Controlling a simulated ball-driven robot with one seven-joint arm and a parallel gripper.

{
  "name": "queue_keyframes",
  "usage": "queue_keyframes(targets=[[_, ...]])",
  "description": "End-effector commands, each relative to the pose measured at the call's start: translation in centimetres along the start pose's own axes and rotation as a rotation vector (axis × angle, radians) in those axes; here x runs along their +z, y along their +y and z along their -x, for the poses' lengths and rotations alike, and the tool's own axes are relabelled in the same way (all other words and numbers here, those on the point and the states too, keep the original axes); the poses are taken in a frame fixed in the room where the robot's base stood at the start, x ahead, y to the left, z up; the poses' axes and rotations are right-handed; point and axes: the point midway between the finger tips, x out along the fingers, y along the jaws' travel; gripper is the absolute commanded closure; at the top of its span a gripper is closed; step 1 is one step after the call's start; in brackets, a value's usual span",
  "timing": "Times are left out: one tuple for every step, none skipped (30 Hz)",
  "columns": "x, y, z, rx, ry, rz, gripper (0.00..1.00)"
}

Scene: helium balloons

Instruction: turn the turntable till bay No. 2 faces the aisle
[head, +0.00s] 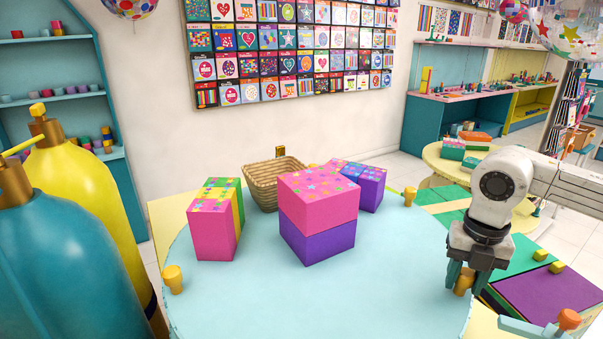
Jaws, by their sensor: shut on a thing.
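The turntable (400,270) is a large light-blue round top in the head view, with orange-yellow pegs at its rim. One peg (173,279) stands at the left and another peg (410,196) at the back right. My gripper (467,280) points down at the right rim and is shut on a third peg (462,287), partly hidden by the fingers. On the top stand a pink-over-purple box stack (318,220), a pink, yellow and green box group (214,225) at the left, and purple starry boxes (370,190) behind. No bay number is readable.
A wicker basket (262,180) sits at the back of the turntable. A teal gas cylinder (75,260) and a yellow one (90,190) stand close at the left. A low round yellow table (437,158) and coloured floor panels (550,290) lie at the right.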

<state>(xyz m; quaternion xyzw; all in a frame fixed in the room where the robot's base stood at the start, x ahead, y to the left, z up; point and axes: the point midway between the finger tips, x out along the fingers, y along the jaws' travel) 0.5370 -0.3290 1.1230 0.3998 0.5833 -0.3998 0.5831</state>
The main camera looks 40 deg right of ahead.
Motion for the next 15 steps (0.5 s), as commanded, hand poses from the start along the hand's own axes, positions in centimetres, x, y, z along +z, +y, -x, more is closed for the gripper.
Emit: queue_keyframes(targets=[[-0.01,0.01,0.02,0.0,0.0,0.001,0.98],[-0.01,0.01,0.02,0.0,0.0,0.002,0.59],[-0.01,0.01,0.02,0.0,0.0,0.001,0.55],[-0.01,0.01,0.02,0.0,0.0,0.001,0.52],[-0.01,0.01,0.02,0.0,0.0,0.001,0.49],[-0.01,0.01,0.02,0.0,0.0,0.001,0.46],[-0.01,0.01,0.02,0.0,0.0,0.001,0.43],[-0.01,0.01,0.02,0.0,0.0,0.001,0.41],[-0.01,0.01,0.02,0.0,0.0,0.001,0.41],[-0.01,0.01,0.02,0.0,0.0,0.001,0.41],[-0.01,0.01,0.01,0.0,0.0,0.001,0.41],[-0.01,0.01,0.01,0.0,0.0,0.001,0.41],[-0.01,0.01,0.01,0.0,0.0,0.001,0.41],[0.0,0.01,0.04,0.0,0.0,0.001,0.41],[0.0,0.01,0.12,0.0,0.0,0.001,0.41]])
